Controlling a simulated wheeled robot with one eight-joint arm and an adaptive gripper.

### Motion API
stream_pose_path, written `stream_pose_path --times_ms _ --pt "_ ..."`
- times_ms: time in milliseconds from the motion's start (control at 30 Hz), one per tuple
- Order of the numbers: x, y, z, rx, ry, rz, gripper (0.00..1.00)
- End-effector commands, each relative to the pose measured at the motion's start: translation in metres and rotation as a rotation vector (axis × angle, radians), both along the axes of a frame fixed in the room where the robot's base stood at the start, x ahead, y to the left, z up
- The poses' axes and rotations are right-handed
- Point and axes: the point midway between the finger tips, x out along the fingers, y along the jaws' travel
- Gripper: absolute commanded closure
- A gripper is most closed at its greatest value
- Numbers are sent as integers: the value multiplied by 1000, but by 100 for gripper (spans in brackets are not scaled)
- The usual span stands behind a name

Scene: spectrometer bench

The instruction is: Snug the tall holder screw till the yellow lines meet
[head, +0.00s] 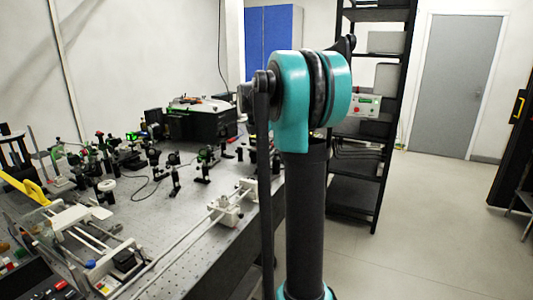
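The optical bench (185,222) fills the left of the head view. Several small optics holders on posts stand on it, such as one at the middle (203,165) and one farther left (107,185). I cannot tell which holder is the tall one. Its screw and yellow lines are too small to make out or hidden. My teal and black arm stands upright in front of the bench's right side and hides part of it. My gripper is not in view.
A black instrument box (205,125) stands at the bench's back. White carriages (226,211) sit along a rail near the front. A yellow handle-like piece (25,188) is at far left. A black shelf rack (367,211) stands behind my arm. Floor (430,230) at right is clear.

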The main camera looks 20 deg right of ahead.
Motion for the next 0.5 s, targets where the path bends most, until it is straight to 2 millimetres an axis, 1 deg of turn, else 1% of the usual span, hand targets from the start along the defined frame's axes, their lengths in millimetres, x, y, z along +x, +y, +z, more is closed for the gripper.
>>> stream_pose_path --times_ms 233,500 --pt "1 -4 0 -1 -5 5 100" --pt "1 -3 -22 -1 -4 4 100"
